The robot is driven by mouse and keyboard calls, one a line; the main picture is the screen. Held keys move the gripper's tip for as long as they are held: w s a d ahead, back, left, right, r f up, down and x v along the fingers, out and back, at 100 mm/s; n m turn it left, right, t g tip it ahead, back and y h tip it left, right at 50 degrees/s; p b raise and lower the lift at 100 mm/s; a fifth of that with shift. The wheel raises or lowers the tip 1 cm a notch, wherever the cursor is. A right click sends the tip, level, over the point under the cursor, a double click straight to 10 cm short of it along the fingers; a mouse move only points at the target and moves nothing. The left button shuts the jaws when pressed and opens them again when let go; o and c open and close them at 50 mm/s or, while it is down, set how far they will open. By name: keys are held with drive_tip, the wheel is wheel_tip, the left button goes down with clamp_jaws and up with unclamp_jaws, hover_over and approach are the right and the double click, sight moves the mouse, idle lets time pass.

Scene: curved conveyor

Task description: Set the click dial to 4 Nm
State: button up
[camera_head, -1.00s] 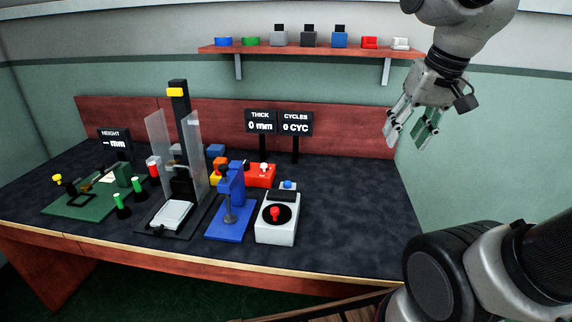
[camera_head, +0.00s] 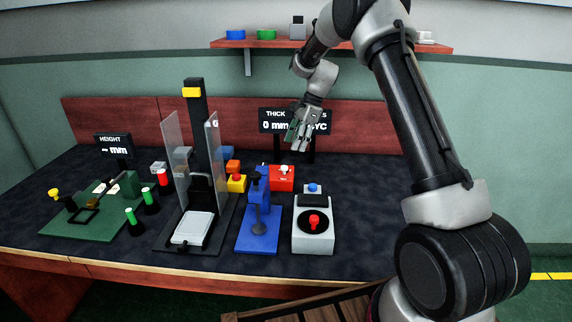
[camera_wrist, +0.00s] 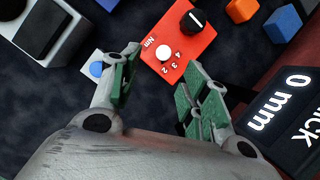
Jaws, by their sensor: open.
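A red box (camera_head: 282,182) stands toward the back of the bench. In the wrist view the red box (camera_wrist: 184,42) carries a round white knob (camera_wrist: 163,54) with "Nm" on one side and the figures 4, 3 and 2 around another side. A black knob (camera_wrist: 192,21) with a white line sits farther along the same box. I cannot tell which figure is set. My gripper (camera_head: 297,143) is open and empty, above and apart from the box. In the wrist view my gripper's green-padded fingers (camera_wrist: 163,62) frame the white knob from above.
A blue press-like stand (camera_head: 258,225) and a grey box with a red knob (camera_head: 314,222) stand in front. A tall fixture with clear panels (camera_head: 196,160) is to the left. Display screens (camera_head: 280,125) stand behind my gripper. The bench right of the grey box is clear.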

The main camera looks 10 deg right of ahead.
sight(285, 166)
drive_tip(key=shift+m, duration=0.4)
drive_tip(key=x, duration=0.6)
drive_tip(key=w+x, duration=0.1)
drive_tip(key=x, duration=0.3)
drive_tip(key=shift+d+f, duration=0.1)
clamp_jaws()
